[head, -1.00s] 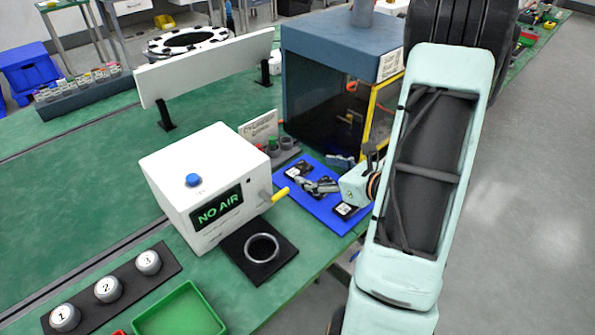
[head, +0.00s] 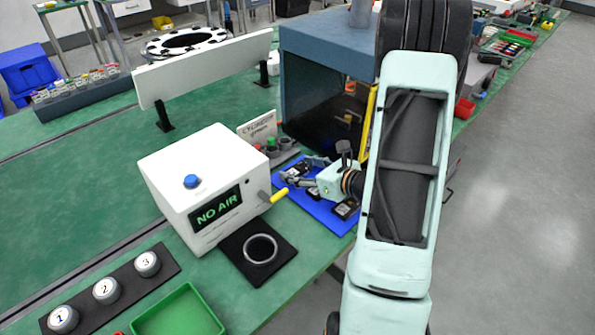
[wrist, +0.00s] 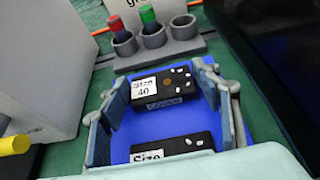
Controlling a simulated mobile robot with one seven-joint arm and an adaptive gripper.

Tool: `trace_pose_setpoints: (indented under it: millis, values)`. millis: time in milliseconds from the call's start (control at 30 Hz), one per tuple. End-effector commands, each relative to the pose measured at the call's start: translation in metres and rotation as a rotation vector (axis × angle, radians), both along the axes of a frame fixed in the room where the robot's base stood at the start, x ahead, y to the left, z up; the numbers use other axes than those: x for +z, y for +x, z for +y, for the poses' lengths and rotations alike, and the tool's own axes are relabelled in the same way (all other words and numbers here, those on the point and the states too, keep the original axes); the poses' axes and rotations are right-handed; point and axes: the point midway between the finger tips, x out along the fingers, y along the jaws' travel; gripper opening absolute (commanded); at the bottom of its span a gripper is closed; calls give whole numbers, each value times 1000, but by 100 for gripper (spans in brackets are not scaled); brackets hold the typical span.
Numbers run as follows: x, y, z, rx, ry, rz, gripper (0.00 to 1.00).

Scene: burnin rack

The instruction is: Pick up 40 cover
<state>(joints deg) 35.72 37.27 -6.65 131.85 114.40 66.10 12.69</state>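The 40 cover (wrist: 160,90) is a black block with a white "Size 40" label, lying on a blue mat (wrist: 190,120) in the wrist view. My gripper (wrist: 163,84) is open, with one finger to the left of this cover and one to the right; gaps show on both sides. A second black cover (wrist: 172,160) with a "Size" label lies nearer the wrist; its number is hidden. In the head view my gripper (head: 300,172) is over the far left part of the blue mat (head: 325,217), partly hiding the cover there. Another black cover (head: 346,208) lies at the mat's right.
A holder with red and green pieces (wrist: 155,42) stands just beyond the mat. A white "NO AIR" box (head: 190,170) with a yellow-ended lever (head: 279,195) stands left. A dark blue cabinet (head: 325,50) stands behind. A black pad with a ring (head: 261,249) lies in front.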

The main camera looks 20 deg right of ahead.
Motion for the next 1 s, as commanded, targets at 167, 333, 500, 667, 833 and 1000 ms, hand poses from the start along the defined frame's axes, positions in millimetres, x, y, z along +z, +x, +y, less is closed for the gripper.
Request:
trace_pose_setpoints:
  millis: [167, 333, 500, 667, 833, 1000]
  values:
    - [0, 0, 0, 0, 0, 0, 36]
    - [0, 0, 0, 0, 0, 0, 32]
    - [2, 0, 0, 0, -1, -1, 32]
    - [13, 0, 0, 2, -1, -2, 32]
    - [38, -2, -2, -2, -3, -3, 32]
    - [75, -30, -18, -4, -5, -5, 32]
